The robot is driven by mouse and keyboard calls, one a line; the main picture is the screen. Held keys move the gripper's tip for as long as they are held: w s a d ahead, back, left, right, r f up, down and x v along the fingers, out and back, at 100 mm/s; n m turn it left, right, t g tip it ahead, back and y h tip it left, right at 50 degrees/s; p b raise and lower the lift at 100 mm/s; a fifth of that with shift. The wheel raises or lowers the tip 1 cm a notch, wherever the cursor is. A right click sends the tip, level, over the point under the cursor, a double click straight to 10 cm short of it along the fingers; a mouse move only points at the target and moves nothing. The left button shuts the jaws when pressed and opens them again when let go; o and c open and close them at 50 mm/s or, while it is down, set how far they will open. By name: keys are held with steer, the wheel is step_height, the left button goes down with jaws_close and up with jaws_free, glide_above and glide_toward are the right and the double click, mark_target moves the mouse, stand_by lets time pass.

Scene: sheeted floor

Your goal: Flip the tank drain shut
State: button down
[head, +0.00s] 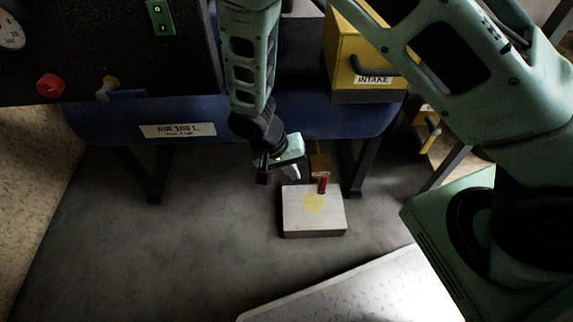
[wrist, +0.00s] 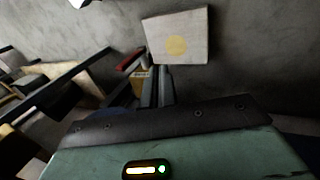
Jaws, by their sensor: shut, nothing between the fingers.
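The tank drain is a small brass valve (head: 318,162) with a red lever (head: 323,183), low at the front of the blue tank (head: 225,118). In the wrist view the red lever (wrist: 130,59) lies left of the fingertips, with the brass body (wrist: 139,82) partly hidden beside the fingers. My gripper (head: 297,174) is shut and empty, just left of the valve in the head view; its fingers also show in the wrist view (wrist: 161,73). I cannot tell whether they touch the valve.
A pale block (head: 297,222) with a yellow spot lies on the floor below the drain. A yellow intake box (head: 355,45) is above. Tank legs (head: 357,170) stand nearby. A metal tread plate (head: 350,292) lies in front. The floor at left is clear.

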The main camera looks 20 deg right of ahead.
mark_target(325, 177)
steer(key=d+f, duration=0.1)
steer(key=s+d+f+b, duration=0.1)
steer(key=d, duration=0.1)
steer(key=d+b, duration=0.1)
steer(key=d, duration=0.1)
steer(key=shift+s+f, duration=0.3)
steer(key=shift+f, duration=0.1)
steer(key=shift+s+d+r+p, duration=0.2)
steer(key=shift+d+r+p, duration=0.05)
steer(key=shift+d+p, duration=0.25)
steer(key=shift+s+d+r+p, duration=0.15)
steer(key=shift+d+p, duration=0.25)
steer(key=shift+p, duration=0.1)
steer(key=shift+s+d+r+p, duration=0.1)
steer(key=shift+d+p, duration=0.3)
steer(key=shift+p, duration=0.05)
steer(key=shift+s+d+f+p, duration=0.15)
steer(key=shift+s+d+p, duration=0.1)
steer(key=shift+d+p, duration=0.4)
steer(key=shift+s+d+f+p, duration=0.1)
steer(key=shift+s+d+p, duration=0.1)
steer(key=shift+d+p, duration=0.4)
steer(key=shift+d, duration=0.1)
